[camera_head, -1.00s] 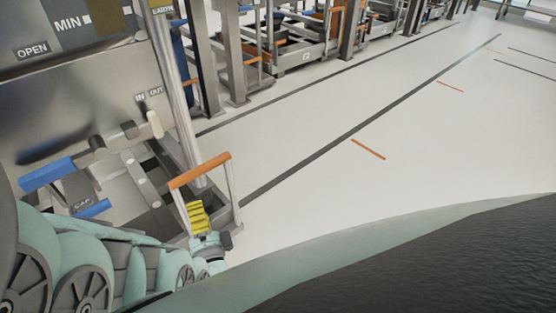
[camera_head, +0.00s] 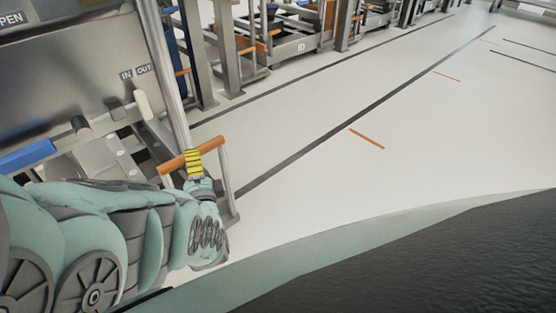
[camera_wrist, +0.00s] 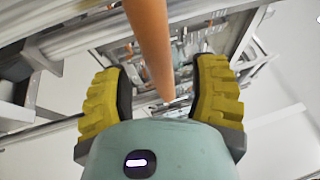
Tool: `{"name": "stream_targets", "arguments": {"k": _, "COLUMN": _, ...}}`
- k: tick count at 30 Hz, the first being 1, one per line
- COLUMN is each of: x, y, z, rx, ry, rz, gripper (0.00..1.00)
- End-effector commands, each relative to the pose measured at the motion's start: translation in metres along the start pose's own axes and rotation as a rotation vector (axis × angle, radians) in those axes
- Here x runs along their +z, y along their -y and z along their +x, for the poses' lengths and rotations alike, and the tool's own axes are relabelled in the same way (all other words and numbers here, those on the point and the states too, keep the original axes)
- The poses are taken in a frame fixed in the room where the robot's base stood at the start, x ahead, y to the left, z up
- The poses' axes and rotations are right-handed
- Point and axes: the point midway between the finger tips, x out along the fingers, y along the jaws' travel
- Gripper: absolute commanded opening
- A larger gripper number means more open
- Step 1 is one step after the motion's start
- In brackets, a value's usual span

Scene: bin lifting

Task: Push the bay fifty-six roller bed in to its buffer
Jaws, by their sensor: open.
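A handle with an orange crossbar (camera_head: 172,166) on two grey posts stands at the near right end of a grey frame (camera_head: 124,163), which looks like the roller bed. My gripper (camera_head: 194,163) is at this crossbar, its yellow-padded fingers overlapping it in the head view. In the wrist view the orange bar (camera_wrist: 150,40) runs between the two yellow fingers of my open gripper (camera_wrist: 160,72), with gaps on both sides. No bay number is readable. My arm hides much of the bed.
A lever (camera_head: 142,104) stands by an IN/OUT label on a grey panel (camera_head: 60,85) at left. A grey post (camera_head: 166,70) rises behind the handle. More racks (camera_head: 290,45) line the back. The white floor (camera_head: 320,200) to the right is clear.

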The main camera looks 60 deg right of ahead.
Motion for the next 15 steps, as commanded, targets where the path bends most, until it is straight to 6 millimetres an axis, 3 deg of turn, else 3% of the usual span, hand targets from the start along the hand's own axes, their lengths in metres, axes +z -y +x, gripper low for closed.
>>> {"name": "stream_targets", "arguments": {"k": 6, "x": -0.003, "y": -0.002, "z": 0.026, "rx": -0.001, "ry": -0.005, "rz": -0.001, "gripper": 0.59}}
{"name": "stream_targets", "arguments": {"k": 15, "x": -0.002, "y": 0.0, "z": 0.033, "rx": 0.002, "ry": -0.005, "rz": 0.001, "gripper": 0.59}}
